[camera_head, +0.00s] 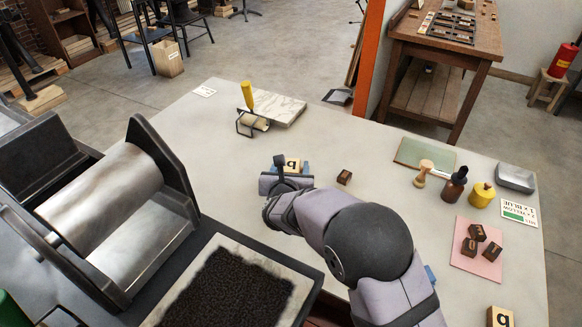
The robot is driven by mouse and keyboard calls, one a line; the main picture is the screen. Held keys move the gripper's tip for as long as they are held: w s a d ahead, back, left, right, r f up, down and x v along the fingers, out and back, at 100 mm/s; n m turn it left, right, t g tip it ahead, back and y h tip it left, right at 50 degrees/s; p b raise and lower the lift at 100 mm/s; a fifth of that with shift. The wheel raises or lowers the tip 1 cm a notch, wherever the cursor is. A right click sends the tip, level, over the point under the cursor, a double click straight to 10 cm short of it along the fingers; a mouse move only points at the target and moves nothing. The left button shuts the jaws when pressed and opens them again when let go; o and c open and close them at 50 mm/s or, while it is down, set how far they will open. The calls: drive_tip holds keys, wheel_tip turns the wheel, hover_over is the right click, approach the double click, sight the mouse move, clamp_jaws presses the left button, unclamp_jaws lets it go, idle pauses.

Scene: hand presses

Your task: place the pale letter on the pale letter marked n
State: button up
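A pale letter block (293,164) with a dark letter on its face is at the middle of the bench, just beyond my gripper (292,172). Blue fingertips show on both sides of it; I cannot tell if they press on it or if it is lifted. Its letter is too small to read surely. A second pale letter block (499,318) with a dark letter like "b" or "q" lies at the lower right, cut by the frame edge. No letter reads clearly as n. My arm hides part of the bench between them.
A dark block (344,177) lies right of my gripper. Several dark blocks lie on a pink sheet (462,262). A wooden-handled tool (424,172), dropper bottle (454,186), yellow pot (481,194) and metal tray (516,176) stand at right. The roller press (110,220) fills the left.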

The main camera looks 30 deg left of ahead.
drive_tip(key=shift+r, duration=0.2)
drive_tip(key=b+v, duration=0.1)
drive_tip(key=v, duration=1.1)
drive_tip(key=shift+d+b, duration=0.1)
drive_tip(key=shift+b, duration=0.2)
drive_tip(key=w+d+r+m+g+h+p, duration=0.15)
drive_tip(key=d+m+h+p, duration=0.35)
drive_tip(key=d, duration=0.7)
drive_tip(key=w+d+m+g+h, duration=0.1)
drive_tip(key=w+d+m+h, duration=0.2)
drive_tip(key=d+m, duration=0.7)
drive_tip(key=s+d+m+g+h+p, duration=0.1)
drive_tip(key=s+d+m+g+p, duration=0.2)
drive_tip(key=d, duration=0.5)
drive_tip(key=s+d+m+g+h, duration=0.1)
drive_tip(key=s+d+m+g, duration=0.1)
drive_tip(key=d+m, duration=0.35)
drive_tip(key=s+d+r+m+g+y+p, duration=0.1)
drive_tip(key=s+d+m+g+y+p, duration=0.1)
drive_tip(key=s+m, duration=0.5)
drive_tip(key=s+d+r+m+g+y+p, duration=0.1)
drive_tip(key=s+d+m+g+y+p, duration=0.2)
drive_tip(key=s+m, duration=0.4)
drive_tip(key=shift+s+d+m+p, duration=0.3)
drive_tip(key=shift+d+m+p, duration=0.25)
drive_tip(key=shift+d+m, duration=0.65)
